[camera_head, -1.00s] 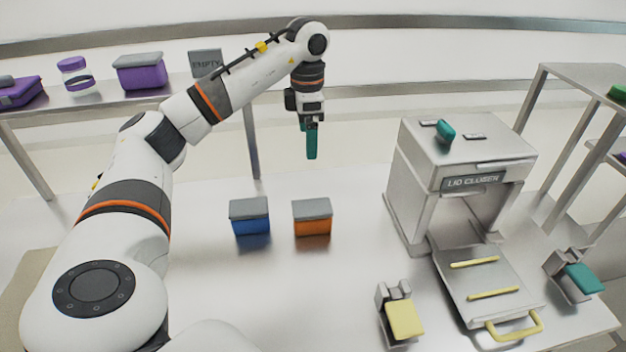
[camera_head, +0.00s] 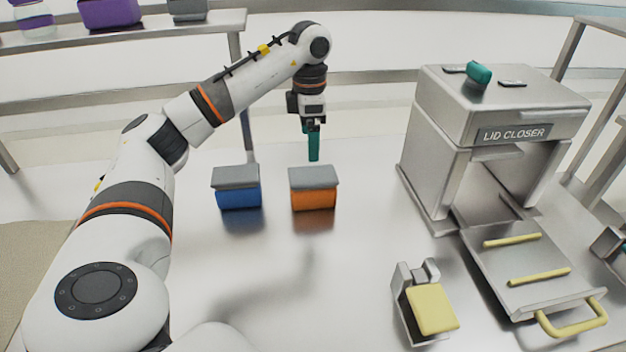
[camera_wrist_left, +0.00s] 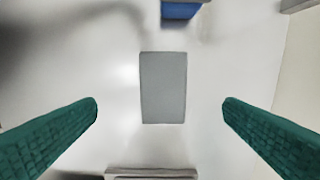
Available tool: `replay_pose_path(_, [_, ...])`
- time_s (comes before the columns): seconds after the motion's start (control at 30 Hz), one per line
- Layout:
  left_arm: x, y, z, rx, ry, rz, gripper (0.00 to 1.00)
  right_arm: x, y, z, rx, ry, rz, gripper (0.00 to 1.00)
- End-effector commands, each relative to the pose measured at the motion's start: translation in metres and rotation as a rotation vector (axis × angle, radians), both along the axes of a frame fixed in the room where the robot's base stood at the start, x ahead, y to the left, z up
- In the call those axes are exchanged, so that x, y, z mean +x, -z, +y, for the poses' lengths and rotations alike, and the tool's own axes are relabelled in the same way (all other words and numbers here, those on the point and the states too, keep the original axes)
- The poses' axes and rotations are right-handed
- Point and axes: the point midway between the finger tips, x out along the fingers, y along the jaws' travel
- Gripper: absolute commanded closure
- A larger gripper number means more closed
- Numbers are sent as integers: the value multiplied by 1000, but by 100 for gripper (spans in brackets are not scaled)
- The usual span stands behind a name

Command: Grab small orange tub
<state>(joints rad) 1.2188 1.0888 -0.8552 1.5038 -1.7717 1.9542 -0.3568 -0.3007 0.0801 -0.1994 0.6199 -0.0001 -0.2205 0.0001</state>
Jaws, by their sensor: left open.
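The small orange tub (camera_head: 314,200) has a grey lid and stands upright on the metal table, right of a blue tub. In the left wrist view a grey lid (camera_wrist_left: 163,88), which appears to be this tub's, lies centred between my fingers, with the tub's sides hidden below it. My left gripper (camera_head: 314,158) points down with green fingers, seen edge-on, just above and behind the orange tub in the head view. In the wrist view the left gripper (camera_wrist_left: 162,106) is wide open and empty, with a finger on each side of the lid.
The blue tub (camera_head: 239,196) with a grey lid stands close to the left of the orange tub. A lid closer (camera_head: 500,130) with a yellow-handled tray and a yellow-padded switch (camera_head: 432,308) are at right. A shelf (camera_head: 120,33) with purple containers is behind left.

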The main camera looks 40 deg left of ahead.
Motion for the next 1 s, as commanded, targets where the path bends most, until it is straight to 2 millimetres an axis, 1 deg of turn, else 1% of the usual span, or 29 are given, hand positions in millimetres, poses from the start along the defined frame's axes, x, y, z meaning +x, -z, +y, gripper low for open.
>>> replay_pose_path(0.03, [0,10,0,0,0,-1,9,0,11,0,0,0,0,64])
replay_pose_path(0.13, [0,16,0,0,0,0,9,0,13,0,0,-1,-1,64])
replay_pose_path(0.23, [-1,28,1,1,-1,3,9,0,12,0,0,-1,-1,64])
replay_pose_path(0.4, [0,58,1,2,-1,4,9,0,9,1,1,-1,-1,64])
replay_pose_path(0.5, [0,71,0,0,-1,2,9,0,8,1,1,-1,-1,64])
replay_pose_path(0.73, [2,88,0,0,-1,3,9,1,6,1,1,-1,-2,64])
replay_pose_path(0.87, [8,107,-1,-1,0,3,9,1,1,1,1,-1,-2,64])
replay_pose_path(1.0, [8,126,-1,0,1,3,9,1,0,1,1,-1,-2,64])
